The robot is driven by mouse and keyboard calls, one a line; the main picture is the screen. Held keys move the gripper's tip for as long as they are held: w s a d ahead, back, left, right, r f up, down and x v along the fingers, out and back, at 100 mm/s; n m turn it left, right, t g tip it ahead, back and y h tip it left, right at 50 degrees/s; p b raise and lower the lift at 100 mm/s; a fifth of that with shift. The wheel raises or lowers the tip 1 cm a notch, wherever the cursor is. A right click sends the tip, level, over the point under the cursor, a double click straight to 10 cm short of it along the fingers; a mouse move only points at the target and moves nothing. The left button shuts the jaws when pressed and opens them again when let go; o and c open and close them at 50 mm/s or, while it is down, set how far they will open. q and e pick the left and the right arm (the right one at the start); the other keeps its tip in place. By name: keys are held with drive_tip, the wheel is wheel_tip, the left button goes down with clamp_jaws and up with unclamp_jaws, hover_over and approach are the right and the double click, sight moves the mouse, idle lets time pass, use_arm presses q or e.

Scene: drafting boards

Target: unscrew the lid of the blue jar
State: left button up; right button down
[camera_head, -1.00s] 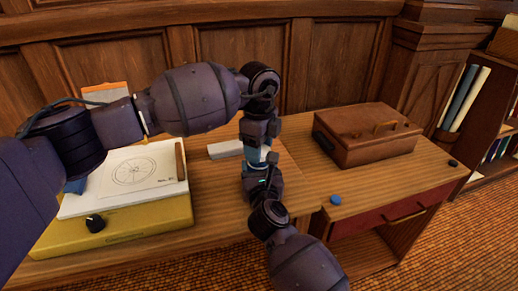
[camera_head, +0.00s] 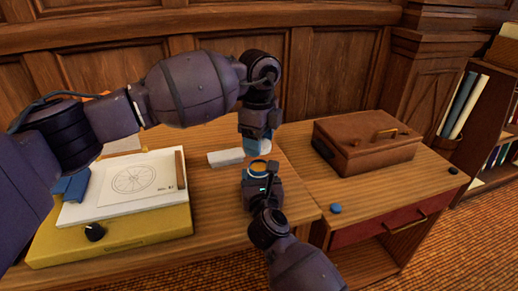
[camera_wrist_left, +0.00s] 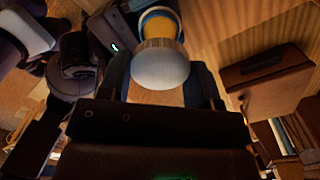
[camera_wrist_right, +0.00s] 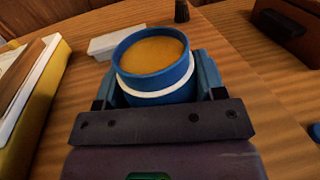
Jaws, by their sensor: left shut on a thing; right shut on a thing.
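The blue jar (camera_head: 258,174) is upright and uncovered, with an orange-yellow inside showing. In the right wrist view the jar (camera_wrist_right: 157,76) has a white band around it. My right gripper (camera_head: 262,184) is shut on its sides. The pale lid (camera_head: 258,147) is in my left gripper (camera_head: 258,138), which is shut on it from above. The lid is off the jar and held above it, with a visible gap. In the left wrist view the lid (camera_wrist_left: 160,65) covers part of the jar (camera_wrist_left: 159,22).
A yellow case (camera_head: 110,236) with a drawing board (camera_head: 80,210) and wheel drawing lies left. A pale block (camera_head: 226,157) lies behind the jar. A brown case (camera_head: 365,145) and a blue round knob-like piece (camera_head: 335,208) are on the right desk.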

use_arm(q)
drive_tip(key=shift+r, duration=0.1)
use_arm(e)
drive_tip(key=shift+c, duration=0.7)
unclamp_jaws()
use_arm(q)
drive_tip(key=shift+r, duration=0.1)
drive_tip(key=shift+r, duration=0.4)
use_arm(e)
drive_tip(key=shift+s, duration=0.55)
use_arm(q)
drive_tip(key=shift+t, duration=0.4)
drive_tip(key=r, duration=0.1)
drive_tip(key=r+p, duration=0.1)
drive_tip(key=r, duration=0.1)
drive_tip(key=r+p, duration=0.1)
drive_tip(key=shift+s+r, duration=0.3)
drive_tip(key=shift+r, duration=0.1)
use_arm(e)
drive_tip(key=s, duration=0.3)
drive_tip(key=s+d, duration=0.1)
drive_tip(key=s, duration=0.5)
drive_tip(key=shift+s+d+r, duration=0.1)
drive_tip(key=shift+s+d, duration=0.05)
drive_tip(key=shift+s, duration=0.05)
use_arm(q)
drive_tip(key=shift+r, duration=0.15)
use_arm(e)
drive_tip(key=shift+s+d, duration=0.1)
drive_tip(key=shift+s, duration=0.6)
